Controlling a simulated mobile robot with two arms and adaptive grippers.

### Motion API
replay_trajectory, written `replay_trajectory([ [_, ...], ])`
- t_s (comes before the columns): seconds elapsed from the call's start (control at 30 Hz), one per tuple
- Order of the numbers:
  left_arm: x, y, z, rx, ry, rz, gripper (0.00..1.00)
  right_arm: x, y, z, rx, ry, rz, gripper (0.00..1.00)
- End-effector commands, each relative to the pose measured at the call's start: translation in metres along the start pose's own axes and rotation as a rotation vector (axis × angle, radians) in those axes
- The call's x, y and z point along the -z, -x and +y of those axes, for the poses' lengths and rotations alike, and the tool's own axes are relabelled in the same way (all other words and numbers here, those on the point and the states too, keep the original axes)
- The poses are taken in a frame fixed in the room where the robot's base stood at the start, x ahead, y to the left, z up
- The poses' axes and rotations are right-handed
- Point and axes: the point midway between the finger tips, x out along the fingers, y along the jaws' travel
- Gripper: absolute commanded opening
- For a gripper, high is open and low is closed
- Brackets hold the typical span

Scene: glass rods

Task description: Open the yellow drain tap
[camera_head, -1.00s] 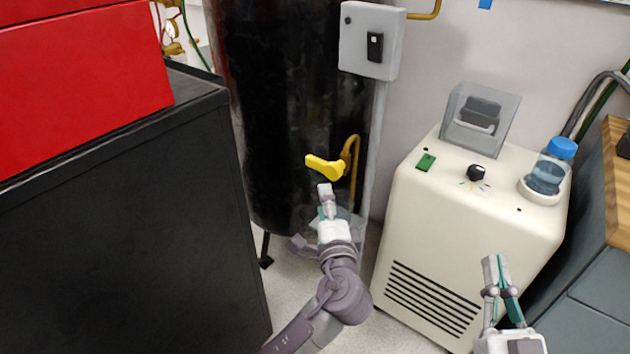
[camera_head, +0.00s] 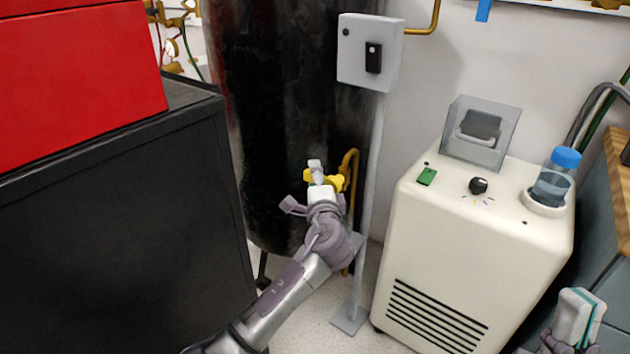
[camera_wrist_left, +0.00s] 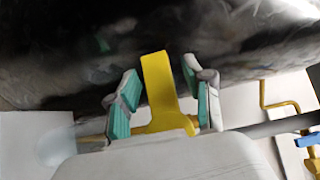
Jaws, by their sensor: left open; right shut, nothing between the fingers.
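The yellow drain tap (camera_head: 337,182) is on the brass pipe at the front of the black tank. In the head view my left gripper (camera_head: 315,170) is in front of the tap and covers its middle. In the left wrist view the yellow tap handle (camera_wrist_left: 158,85) stands between the teal-padded fingers of my left gripper (camera_wrist_left: 160,105), which are open with gaps on both sides of it. My right gripper (camera_head: 582,312) is at the lower right, shut and empty, away from the tap.
The black tank (camera_head: 285,110) stands behind the tap. A brass pipe (camera_head: 353,165) and a grey post (camera_head: 372,170) stand just right of it. A black cabinet (camera_head: 110,230) is at the left. A cream machine (camera_head: 440,240) with a blue-capped bottle (camera_head: 555,178) is at the right.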

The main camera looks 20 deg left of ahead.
Motion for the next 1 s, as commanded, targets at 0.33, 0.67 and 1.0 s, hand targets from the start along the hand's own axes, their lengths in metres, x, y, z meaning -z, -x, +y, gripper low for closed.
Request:
replay_trajectory([
  [0.33, 0.000, -0.001, 0.000, 0.000, 0.000, 0.000, 0.38, 0.001, 0.000, 0.000, 0.000, 0.000, 0.006, 0.00],
  [0.67, 0.000, -0.001, 0.000, 0.000, -0.001, 0.000, 0.00, 0.001, 0.000, 0.000, 0.000, 0.000, 0.006, 0.00],
  [1.0, 0.000, -0.001, 0.000, -0.015, 0.013, 0.001, 0.00, -0.015, -0.003, 0.001, -0.003, 0.004, -0.091, 0.00],
])
